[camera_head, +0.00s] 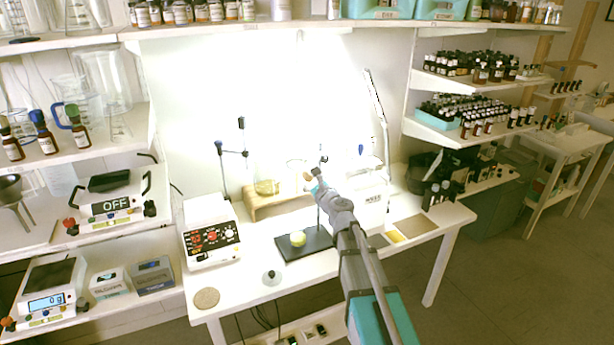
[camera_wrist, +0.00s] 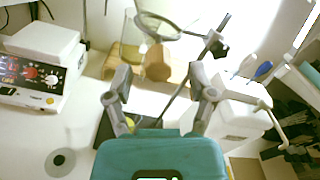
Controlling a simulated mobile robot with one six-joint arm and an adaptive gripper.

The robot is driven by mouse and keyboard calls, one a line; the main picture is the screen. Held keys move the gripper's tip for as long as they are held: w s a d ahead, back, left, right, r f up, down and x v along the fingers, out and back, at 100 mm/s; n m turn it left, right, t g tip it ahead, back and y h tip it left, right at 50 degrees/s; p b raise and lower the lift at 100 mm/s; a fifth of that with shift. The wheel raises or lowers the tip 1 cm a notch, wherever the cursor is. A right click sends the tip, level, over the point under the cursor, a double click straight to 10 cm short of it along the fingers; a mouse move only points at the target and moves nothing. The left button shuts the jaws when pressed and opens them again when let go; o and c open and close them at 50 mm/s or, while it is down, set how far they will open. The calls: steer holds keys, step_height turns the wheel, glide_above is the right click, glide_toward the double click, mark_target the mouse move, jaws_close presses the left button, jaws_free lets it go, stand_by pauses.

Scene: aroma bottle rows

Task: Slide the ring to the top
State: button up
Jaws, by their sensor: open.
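The ring (camera_wrist: 158,26) is a grey metal loop on a short arm in the wrist view. A dark clamp (camera_wrist: 216,44) joins it to a slanting thin rod (camera_wrist: 178,104). The rod rises from a black stand base (camera_head: 290,252) on the white bench in the head view. My gripper (camera_wrist: 160,76) is open, its two fingers apart and nothing held between them. The ring and clamp lie beyond the fingertips in the wrist view. In the head view my arm reaches over the base and partly hides the stand; the ring is too small there to make out surely.
A yellow round piece (camera_head: 298,238) sits on the base. A wooden stand (camera_head: 262,207) with glassware is behind. A white device with knobs (camera_head: 210,236) stands left. A second thin post (camera_head: 221,165) with a clamp rises behind it. Free bench shows at the front left.

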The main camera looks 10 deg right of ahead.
steer(key=v, duration=0.7)
stand_by(0.3)
steer(key=s+a+f+n+g+y, duration=0.1)
steer(key=s+a+f+n+g, duration=0.3)
steer(key=n, duration=0.5)
steer(key=s+a+f+n+g+y, duration=0.1)
steer(key=s+a+f+n+g, duration=0.1)
steer(key=s+f+n+g, duration=0.55)
steer(key=s+d+f+n+g+h, duration=0.2)
steer(key=s+d+f+n+h, duration=0.1)
steer(key=s+d+n, duration=0.2)
steer(key=s+d+f+n+g+h, duration=0.3)
steer(key=s+n, duration=0.3)
steer(key=s, duration=0.2)
steer(key=shift+d+f+g+h, duration=0.35)
steer(key=shift+d+f+h, duration=0.15)
steer(key=shift+d+h, duration=0.35)
steer(key=shift+o, duration=0.5)
steer(key=shift+n, duration=0.25)
